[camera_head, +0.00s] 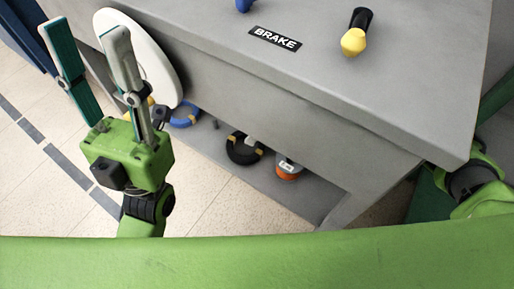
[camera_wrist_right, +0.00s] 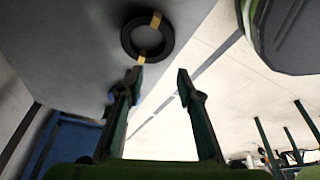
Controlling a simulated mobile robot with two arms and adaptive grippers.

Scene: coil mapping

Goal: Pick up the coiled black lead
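The coiled black lead (camera_head: 243,156) lies on the low grey shelf under the bench in the head view, bound with yellow ties. A black coil with two yellow ties also shows in the right wrist view (camera_wrist_right: 127,39), on a grey surface. My right gripper (camera_wrist_right: 158,80) is open and empty, with its fingertips just short of the coil in the picture and apart from it. Its fingers are not visible in the head view. My left gripper (camera_head: 82,38) is open and empty, raised at the left in front of a white disc.
A blue coil (camera_head: 184,116) and an orange coil (camera_head: 289,171) lie on the same shelf, either side of the black one. The bench top (camera_head: 400,100) overhangs the shelf and carries a BRAKE label (camera_head: 275,39) and a yellow-and-black knob (camera_head: 354,40). Tiled floor (camera_head: 45,190) is open at left.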

